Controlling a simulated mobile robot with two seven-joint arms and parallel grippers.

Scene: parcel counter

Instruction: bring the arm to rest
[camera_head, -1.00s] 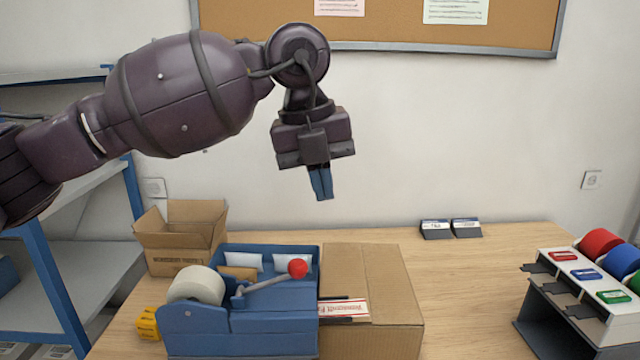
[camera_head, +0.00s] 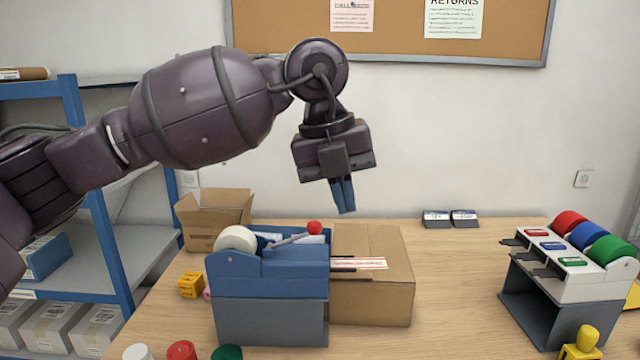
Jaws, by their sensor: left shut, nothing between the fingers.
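My left arm comes in from the left, raised over the table. Its gripper (camera_head: 343,196) points down with its blue fingers shut and empty. It hangs in the air above the blue tape dispenser (camera_head: 268,290) and the closed cardboard box (camera_head: 385,295), touching neither. My right gripper does not show.
The wooden table (camera_head: 455,290) has clear room between the cardboard box and the roll stand (camera_head: 575,262). An open carton (camera_head: 212,222) stands at the back left. A blue shelf (camera_head: 105,240) is at left.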

